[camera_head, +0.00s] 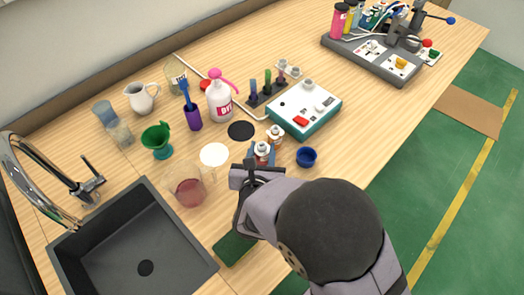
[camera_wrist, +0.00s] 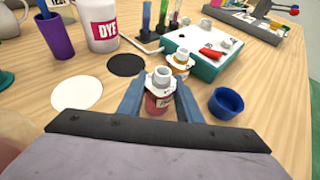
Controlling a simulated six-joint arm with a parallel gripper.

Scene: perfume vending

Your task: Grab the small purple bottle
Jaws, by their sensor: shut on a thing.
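A small bottle with a white ribbed cap and dark reddish contents (camera_wrist: 158,104) stands between the blue fingers of my gripper (camera_wrist: 160,98) in the wrist view; its purple hue is hard to confirm. In the head view this bottle (camera_head: 262,149) shows at the tip of my gripper (camera_head: 262,157). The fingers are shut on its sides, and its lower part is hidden. A similar small bottle with orange contents (camera_wrist: 181,63) stands just behind it, close by, and also shows in the head view (camera_head: 275,133).
A blue cup (camera_head: 306,157) stands to the right. A teal-and-white machine (camera_head: 304,108) is behind. A white disc (camera_head: 214,154) and a black disc (camera_head: 241,131) lie left. A beaker of red liquid (camera_head: 188,188) stands near the sink (camera_head: 130,250). The DYE bottle (camera_head: 219,103) stands farther back.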

